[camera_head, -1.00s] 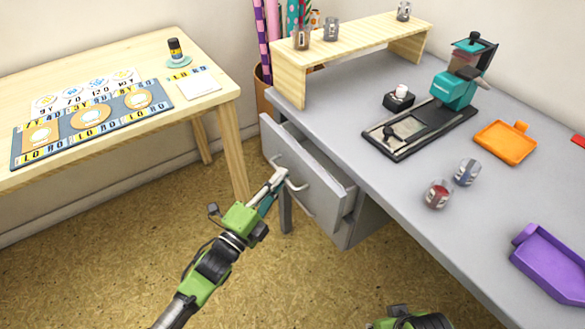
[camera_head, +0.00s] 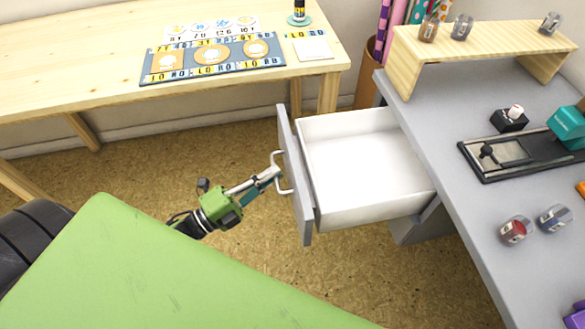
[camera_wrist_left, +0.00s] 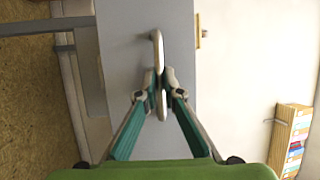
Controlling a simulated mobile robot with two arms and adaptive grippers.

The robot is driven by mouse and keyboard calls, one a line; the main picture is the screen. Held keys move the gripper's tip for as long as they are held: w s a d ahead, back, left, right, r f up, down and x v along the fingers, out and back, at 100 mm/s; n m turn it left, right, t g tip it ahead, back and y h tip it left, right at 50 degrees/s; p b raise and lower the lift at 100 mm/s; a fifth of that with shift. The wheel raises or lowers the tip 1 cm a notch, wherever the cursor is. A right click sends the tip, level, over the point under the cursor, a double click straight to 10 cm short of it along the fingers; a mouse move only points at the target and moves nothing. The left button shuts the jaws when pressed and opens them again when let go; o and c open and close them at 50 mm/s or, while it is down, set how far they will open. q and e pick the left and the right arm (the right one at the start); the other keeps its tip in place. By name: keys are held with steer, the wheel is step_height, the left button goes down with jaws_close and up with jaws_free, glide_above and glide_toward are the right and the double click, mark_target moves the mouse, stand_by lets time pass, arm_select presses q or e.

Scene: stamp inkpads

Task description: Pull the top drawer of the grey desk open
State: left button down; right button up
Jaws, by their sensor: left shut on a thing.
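The grey desk (camera_head: 428,130) stands at the right in the head view. Its top drawer (camera_head: 365,165) is pulled far out to the left, and its white inside looks empty. My left gripper (camera_head: 271,174) is shut on the drawer's bar handle (camera_head: 284,189). In the left wrist view, the fingers (camera_wrist_left: 163,98) close around the handle (camera_wrist_left: 156,45) in front of the grey drawer front (camera_wrist_left: 120,70). My right gripper is not in view.
A wooden table (camera_head: 110,60) with a blue mat (camera_head: 189,69) stands at the back left. On the desk are a wooden riser (camera_head: 465,42), a black-edged tray (camera_head: 475,166) and small jars (camera_head: 515,231). Open floor lies left of the drawer.

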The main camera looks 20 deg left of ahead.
arm_select(q)
steer(key=shift+s+a, duration=0.45)
steer(key=shift+a, duration=0.1)
steer(key=c, duration=2.2)
jaws_free()
steer(key=shift+o, duration=0.2)
steer(key=v, duration=1.2)
